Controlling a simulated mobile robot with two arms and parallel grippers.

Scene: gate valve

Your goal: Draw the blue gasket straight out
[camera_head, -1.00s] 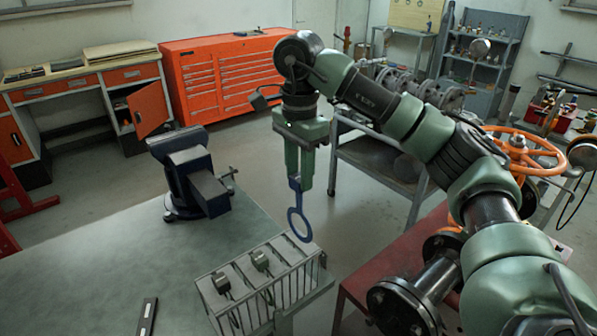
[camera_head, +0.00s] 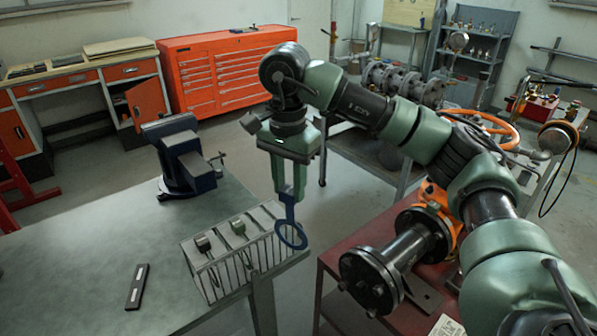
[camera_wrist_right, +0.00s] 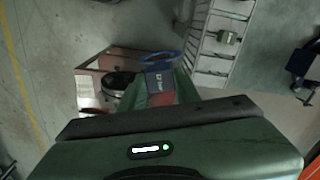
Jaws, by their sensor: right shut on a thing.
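My right gripper (camera_head: 288,192) is shut on the blue gasket (camera_head: 291,236), holding it by its tab. The gasket's ring hangs below the fingers, in front of the right end of the slotted rack (camera_head: 228,268) in the head view. In the right wrist view the gasket (camera_wrist_right: 160,62) shows beyond the fingertips, close to the rack (camera_wrist_right: 222,48). I cannot tell whether the ring touches the rack. The rack sits at the right edge of the grey table. My left gripper is not in view.
A blue vise (camera_head: 184,160) and a dark bar (camera_head: 138,286) are on the grey table (camera_head: 75,250). Floor shows between table and bench.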

